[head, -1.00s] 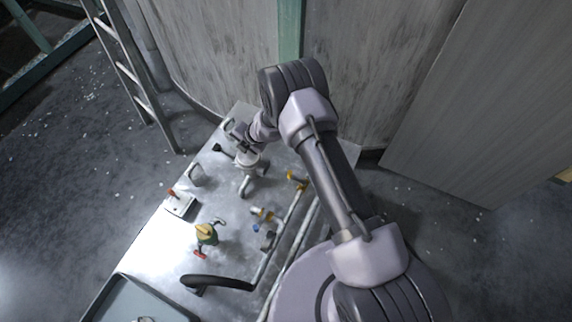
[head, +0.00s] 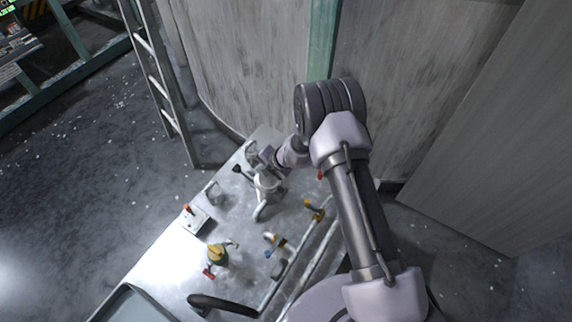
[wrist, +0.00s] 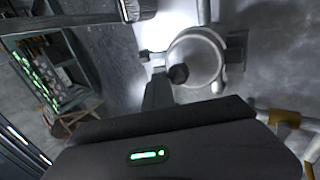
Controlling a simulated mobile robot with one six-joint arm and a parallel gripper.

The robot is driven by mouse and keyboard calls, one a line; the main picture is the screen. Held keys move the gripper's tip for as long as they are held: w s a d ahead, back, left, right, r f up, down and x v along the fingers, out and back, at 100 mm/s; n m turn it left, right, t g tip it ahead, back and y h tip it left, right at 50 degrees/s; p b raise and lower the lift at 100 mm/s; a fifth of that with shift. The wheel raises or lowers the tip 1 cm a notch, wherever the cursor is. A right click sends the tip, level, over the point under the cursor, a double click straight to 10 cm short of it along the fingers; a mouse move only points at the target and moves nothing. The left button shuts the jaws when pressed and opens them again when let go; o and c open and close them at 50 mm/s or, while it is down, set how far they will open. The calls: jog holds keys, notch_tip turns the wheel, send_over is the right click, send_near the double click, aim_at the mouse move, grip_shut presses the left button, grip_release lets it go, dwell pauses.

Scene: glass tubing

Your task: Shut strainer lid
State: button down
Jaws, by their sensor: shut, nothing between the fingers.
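The strainer (head: 267,186) is a pale round-topped body on the far part of the metal bench in the head view. In the wrist view the strainer's round face (wrist: 208,58) shows a pale rim and a dark knob near its lower left. I cannot tell from these views whether the lid lies flat on the body. My gripper (head: 266,155) is small in the head view, just above and beside the strainer's top. It is shut and empty. The dark gripper housing fills the bottom of the wrist view and hides what lies below it.
The bench (head: 160,262) also carries a red-handled switch box (head: 195,219), a yellow-topped valve (head: 217,254), yellow pipe fittings (head: 314,209) and a black curved handle (head: 222,303). A large tank wall (head: 255,60) stands close behind. A ladder (head: 160,85) stands left.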

jog(key=p+v, duration=0.2)
jog(key=v, duration=1.2)
jog(key=shift+p, duration=0.4)
